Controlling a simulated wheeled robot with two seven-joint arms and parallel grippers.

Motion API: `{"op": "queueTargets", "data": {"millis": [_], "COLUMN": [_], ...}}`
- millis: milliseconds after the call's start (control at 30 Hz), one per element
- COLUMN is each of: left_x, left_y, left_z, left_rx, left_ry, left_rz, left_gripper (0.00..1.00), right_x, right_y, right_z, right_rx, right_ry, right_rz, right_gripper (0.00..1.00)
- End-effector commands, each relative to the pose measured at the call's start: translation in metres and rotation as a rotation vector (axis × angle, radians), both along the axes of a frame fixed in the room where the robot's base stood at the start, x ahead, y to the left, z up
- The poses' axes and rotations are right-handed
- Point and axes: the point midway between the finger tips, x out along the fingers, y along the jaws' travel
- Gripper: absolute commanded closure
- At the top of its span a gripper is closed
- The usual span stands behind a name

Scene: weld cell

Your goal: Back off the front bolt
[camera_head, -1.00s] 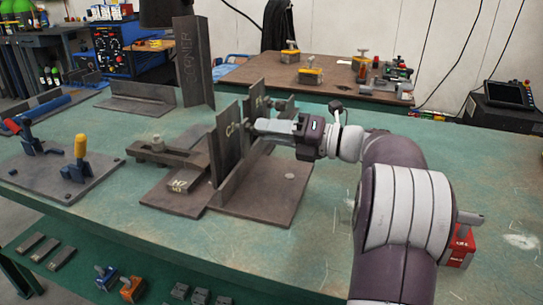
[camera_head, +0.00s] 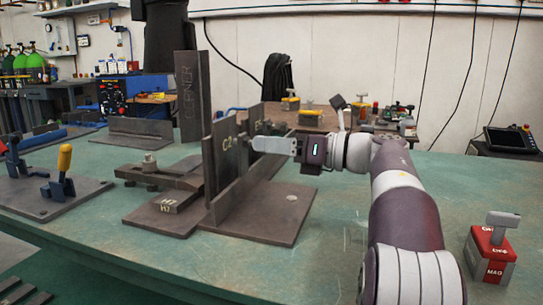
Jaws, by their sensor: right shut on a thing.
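My right gripper (camera_head: 255,145) reaches in from the right, with its arm along the right of the bench. Its fingertips are shut at the right side of the upright plate marked C2 (camera_head: 223,160). They hide the front bolt, which they appear to grip there. The C2 plate stands beside a long upright plate (camera_head: 240,190) on a flat dark base plate (camera_head: 275,215). A second upright plate with a marking (camera_head: 257,122) stands just behind. My left gripper is not in view.
A strap clamp (camera_head: 150,172) and a block marked H7 (camera_head: 172,202) sit left of the plates. A yellow-handled toggle clamp (camera_head: 64,165) stands further left. A tall CORNER plate (camera_head: 188,95) stands behind. A red magnet block (camera_head: 492,255) sits right of my arm.

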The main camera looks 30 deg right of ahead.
Motion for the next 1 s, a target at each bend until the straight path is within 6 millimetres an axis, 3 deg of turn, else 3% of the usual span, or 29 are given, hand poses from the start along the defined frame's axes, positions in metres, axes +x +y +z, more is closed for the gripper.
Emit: {"op": "queueTargets", "data": {"millis": [533,567,633,1000], "left_x": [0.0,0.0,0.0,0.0], "left_y": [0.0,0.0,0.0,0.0], "left_z": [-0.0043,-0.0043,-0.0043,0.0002], "left_rx": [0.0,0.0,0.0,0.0], "left_ry": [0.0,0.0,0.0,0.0], "left_rz": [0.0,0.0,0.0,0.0], "left_gripper": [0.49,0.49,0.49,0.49], "right_x": [0.0001,0.0001,0.0001,-0.0061], "right_y": [0.0,0.0,0.0,-0.0057], "right_z": [-0.0021,-0.0021,-0.0018,0.0013], "right_rx": [-0.018,-0.018,-0.018,-0.018], "right_ry": [-0.011,-0.011,-0.012,-0.013], "right_rz": [0.002,0.002,0.002,-0.001], "right_gripper": [1.0,0.68,0.46,0.46]}}
